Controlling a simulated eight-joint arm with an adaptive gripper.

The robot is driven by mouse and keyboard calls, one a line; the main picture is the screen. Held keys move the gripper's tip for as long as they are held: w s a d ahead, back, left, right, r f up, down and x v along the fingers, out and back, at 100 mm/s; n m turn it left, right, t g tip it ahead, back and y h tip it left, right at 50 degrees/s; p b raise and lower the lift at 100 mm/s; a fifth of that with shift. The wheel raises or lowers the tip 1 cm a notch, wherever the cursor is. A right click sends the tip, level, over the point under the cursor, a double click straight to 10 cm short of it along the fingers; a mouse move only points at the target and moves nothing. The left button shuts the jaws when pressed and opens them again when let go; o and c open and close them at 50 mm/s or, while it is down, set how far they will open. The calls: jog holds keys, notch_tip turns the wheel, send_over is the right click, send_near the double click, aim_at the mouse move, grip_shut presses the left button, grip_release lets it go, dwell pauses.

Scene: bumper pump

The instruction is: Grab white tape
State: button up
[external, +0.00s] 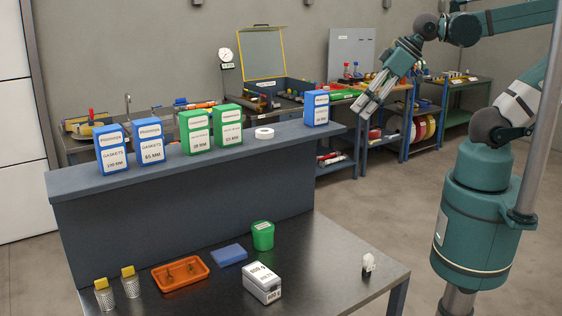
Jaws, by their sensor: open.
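A small roll of white tape (264,133) lies flat on the raised grey shelf, between a green box and a blue box. My gripper (362,109) is open and empty. It hangs in the air near the right end of the shelf, to the right of the tape and of the blue box, pointing down and left. The gripper is apart from the tape. Nothing hides the tape.
On the shelf, blue boxes (110,150) and green boxes (228,125) stand left of the tape; a blue box (315,108) stands right. The lower table holds an orange tray (181,289), a green container (263,236) and a white box (262,283). Cluttered benches stand behind.

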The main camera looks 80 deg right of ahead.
notch_tip(320, 180, up, 2)
jog(key=m+g+b, duration=0.2)
jog(key=m+g, duration=0.5)
jog(key=m, duration=1)
send_over(265, 131)
jog(key=shift+s+d+r, duration=0.1)
jog(key=shift+s+d, duration=0.3)
jog(key=shift+w+a+f+m, duration=0.2)
jog(key=shift+w+f+m, duration=0.05)
jog(key=shift+w+m, duration=0.25)
jog(key=shift+f, duration=0.1)
jog(key=shift+f, duration=1.2)
jog(key=shift+f, duration=0.15)
